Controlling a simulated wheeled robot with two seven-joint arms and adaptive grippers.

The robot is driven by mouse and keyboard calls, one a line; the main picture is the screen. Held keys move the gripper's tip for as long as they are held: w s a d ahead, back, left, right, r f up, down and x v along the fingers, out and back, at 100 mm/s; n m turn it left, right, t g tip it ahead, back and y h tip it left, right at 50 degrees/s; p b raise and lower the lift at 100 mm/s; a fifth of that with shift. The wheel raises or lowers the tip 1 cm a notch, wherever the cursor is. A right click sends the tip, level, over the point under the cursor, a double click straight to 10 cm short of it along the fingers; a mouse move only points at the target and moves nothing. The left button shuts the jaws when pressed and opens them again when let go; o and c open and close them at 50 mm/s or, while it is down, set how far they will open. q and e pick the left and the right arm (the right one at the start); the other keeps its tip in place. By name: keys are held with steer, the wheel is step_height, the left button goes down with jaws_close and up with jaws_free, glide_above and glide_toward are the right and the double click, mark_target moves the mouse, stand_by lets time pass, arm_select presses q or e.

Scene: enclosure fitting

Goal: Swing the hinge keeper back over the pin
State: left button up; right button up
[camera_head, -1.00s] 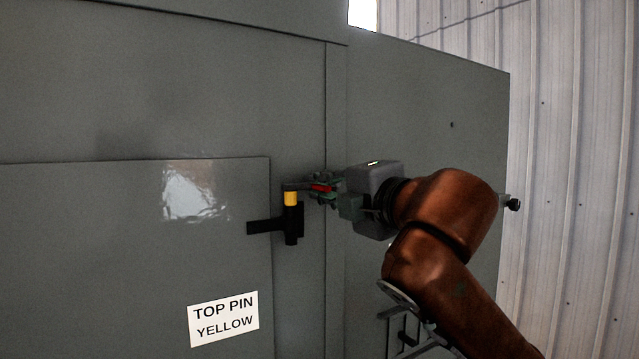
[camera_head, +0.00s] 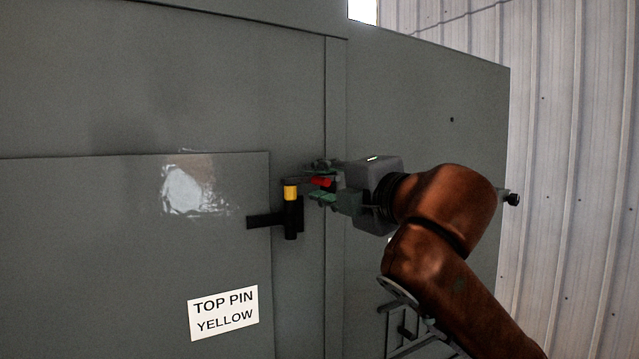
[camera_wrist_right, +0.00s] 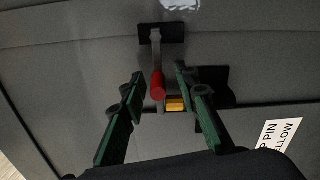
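The pin's yellow top (camera_head: 291,192) stands upright in the black hinge (camera_head: 291,219) on the grey enclosure. The hinge keeper is a thin bar with a red knob (camera_head: 321,182). In the right wrist view the keeper bar (camera_wrist_right: 156,52) runs from a black mount past the red knob (camera_wrist_right: 157,90), close beside the yellow pin (camera_wrist_right: 176,104). I cannot tell whether it covers the pin's top. My right gripper (camera_head: 320,182) is open, with its fingers apart on either side of the red knob. It also shows in the right wrist view (camera_wrist_right: 159,75). My left gripper is out of view.
A label reading TOP PIN YELLOW (camera_head: 224,312) is on the door panel below the hinge. A dark bracket (camera_head: 403,330) sits low on the enclosure, behind my right arm. The door face left of the hinge is clear.

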steer(key=v, duration=1.2)
